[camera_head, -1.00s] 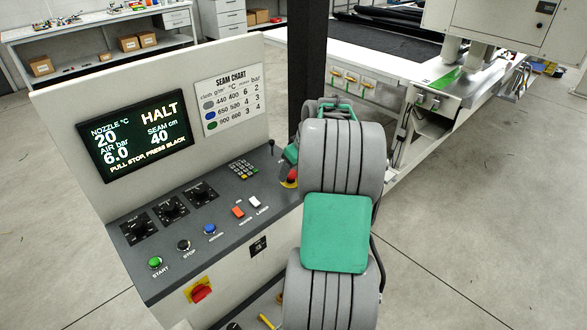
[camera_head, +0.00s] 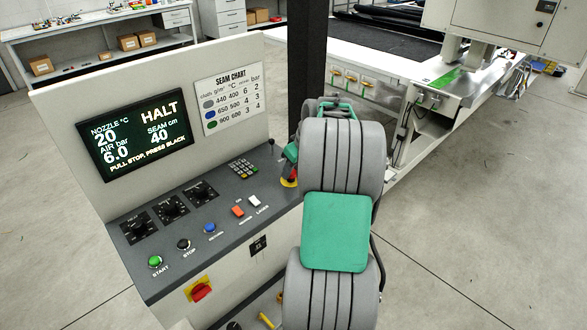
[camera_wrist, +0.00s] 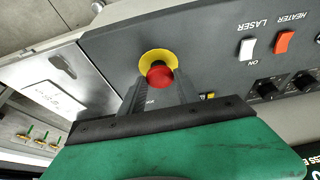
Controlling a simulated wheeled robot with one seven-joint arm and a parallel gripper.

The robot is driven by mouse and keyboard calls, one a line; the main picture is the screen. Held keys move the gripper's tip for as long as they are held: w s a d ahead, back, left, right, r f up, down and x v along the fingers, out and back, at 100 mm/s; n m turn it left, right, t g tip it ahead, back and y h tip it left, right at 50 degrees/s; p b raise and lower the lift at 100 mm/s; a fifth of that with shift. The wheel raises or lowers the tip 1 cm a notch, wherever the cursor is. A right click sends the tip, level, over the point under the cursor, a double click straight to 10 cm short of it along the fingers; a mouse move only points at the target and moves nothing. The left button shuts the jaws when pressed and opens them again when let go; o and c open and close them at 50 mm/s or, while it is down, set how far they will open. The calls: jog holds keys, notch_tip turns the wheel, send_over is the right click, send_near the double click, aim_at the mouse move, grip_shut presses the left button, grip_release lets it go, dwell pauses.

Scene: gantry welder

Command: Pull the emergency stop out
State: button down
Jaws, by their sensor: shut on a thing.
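The emergency stop is a red mushroom button (camera_wrist: 159,75) on a yellow round plate (camera_wrist: 157,57) at the panel's right end. In the wrist view it sits between the two dark fingers of my gripper (camera_wrist: 158,88), which are shut on it. In the head view the yellow plate (camera_head: 289,182) shows beside my gripper (camera_head: 291,160), and the red head is mostly hidden behind my gripper and arm. The screen (camera_head: 138,136) reads HALT and "PULL STOP, PRESS BLACK".
The console (camera_head: 190,235) carries a green start button (camera_head: 155,262), a black stop button (camera_head: 183,245), a blue button (camera_head: 210,228), red and white rocker switches, knobs and a keypad (camera_head: 243,169). A dark post (camera_head: 307,60) stands behind my gripper. Open floor lies to the right.

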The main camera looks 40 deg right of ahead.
jog(key=shift+r, duration=0.55)
jog(key=c, duration=0.9)
grip_release()
jog(key=shift+o, duration=0.2)
jog(key=v, duration=0.7)
jog(key=shift+s+r+b, duration=0.2)
jog(key=shift+r+b, duration=0.15)
jog(key=shift+b, duration=0.05)
